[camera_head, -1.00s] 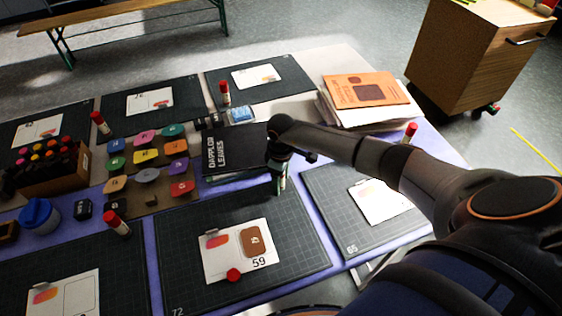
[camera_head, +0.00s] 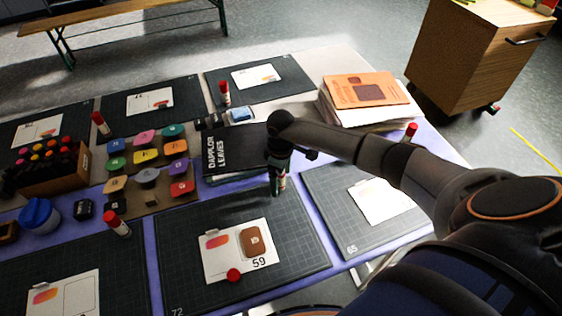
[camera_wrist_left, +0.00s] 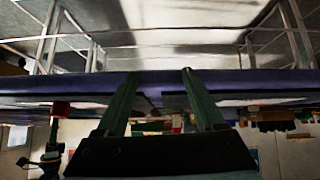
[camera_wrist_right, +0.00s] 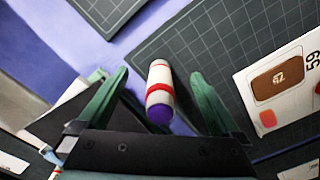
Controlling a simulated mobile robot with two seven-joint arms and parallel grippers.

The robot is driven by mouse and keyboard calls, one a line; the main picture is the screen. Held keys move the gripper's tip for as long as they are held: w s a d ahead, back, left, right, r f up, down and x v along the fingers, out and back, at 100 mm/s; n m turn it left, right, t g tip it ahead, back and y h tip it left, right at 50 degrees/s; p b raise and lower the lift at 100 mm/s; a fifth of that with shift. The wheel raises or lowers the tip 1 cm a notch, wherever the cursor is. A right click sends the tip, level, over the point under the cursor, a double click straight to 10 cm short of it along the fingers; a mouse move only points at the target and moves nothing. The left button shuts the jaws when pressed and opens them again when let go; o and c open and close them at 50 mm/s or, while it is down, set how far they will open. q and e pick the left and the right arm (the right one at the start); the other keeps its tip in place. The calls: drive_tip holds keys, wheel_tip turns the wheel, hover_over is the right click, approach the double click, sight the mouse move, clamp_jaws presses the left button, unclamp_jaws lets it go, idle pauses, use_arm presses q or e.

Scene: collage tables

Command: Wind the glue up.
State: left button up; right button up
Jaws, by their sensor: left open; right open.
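The glue stick (camera_wrist_right: 160,88) is white with a red band and a purple end that faces my right wrist camera. No red cap is on it. It is between the spread fingers of my right gripper (camera_wrist_right: 159,74), with a gap visible on each side. In the head view my right gripper (camera_head: 278,191) points down at the back edge of the mat marked 72, and mostly hides the stick. A loose red cap (camera_head: 233,274) is at the lower edge of the card marked 59 (camera_head: 215,268). My left gripper (camera_wrist_left: 158,72) is open and empty near a table edge.
A black book (camera_head: 233,148) lies just left of the right gripper. Other capped glue sticks stand around, one on the left (camera_head: 117,224) and one at the right (camera_head: 410,132). Paper stacks (camera_head: 365,95) are behind my right arm. Bare mat (camera_head: 190,220) lies around the card.

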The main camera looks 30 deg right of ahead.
drive_tip(key=shift+r, duration=3.2)
drive_tip(key=shift+s, duration=0.1)
